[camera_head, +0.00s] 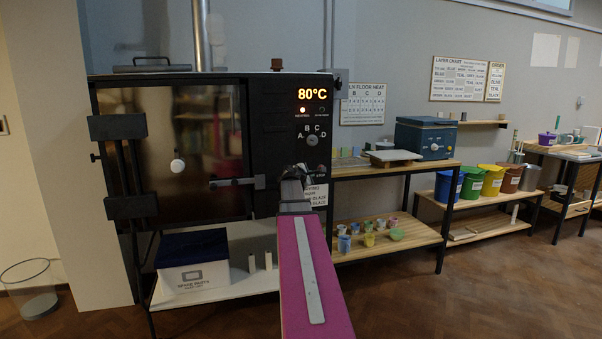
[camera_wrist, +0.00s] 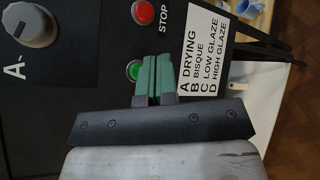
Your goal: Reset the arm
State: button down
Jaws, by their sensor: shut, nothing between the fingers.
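My gripper (camera_wrist: 158,80) is shut and empty. In the wrist view its green fingertips are together in front of the kiln's dark control panel (camera_wrist: 75,95), over the lower edge of a green button (camera_wrist: 134,70). I cannot tell whether they touch it. A red button (camera_wrist: 143,12) beside the word STOP and a grey dial (camera_wrist: 30,25) also show there. In the head view my arm reaches forward to the right part of the kiln (camera_head: 250,90), whose display reads 80°C. The kiln door (camera_head: 175,130) looks shut.
A wooden shelf unit (camera_head: 395,172) with small cups (camera_head: 368,240) and a blue box (camera_head: 426,135) stands right of the kiln. Several coloured buckets (camera_head: 490,180) stand further right. A box with a blue lid (camera_head: 192,262) sits under the kiln. The floor (camera_head: 470,290) at front right is clear.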

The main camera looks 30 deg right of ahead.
jog(key=shift+a+f, duration=0.1)
jog(key=s+a+f+m+g+y, duration=0.2)
jog(key=s+a+f+m+y, duration=0.1)
jog(key=a+f, duration=0.75)
jog(key=s+a+f+m+g+y, duration=0.1)
jog(key=s+a+f+m+y, duration=0.25)
jog(key=a+f, duration=0.75)
jog(key=s+a+f+m+g+y, duration=0.2)
jog(key=s+a+f, duration=0.5)
jog(key=a, duration=0.4)
jog(key=s+a+f+m+g+y, duration=0.3)
jog(key=s+a+f, duration=0.5)
jog(key=a, duration=0.3)
jog(key=shift+s+a+f+m+y, duration=0.15)
jog(key=shift+s+f+m+y, duration=0.15)
jog(key=shift+s+m+y, duration=0.4)
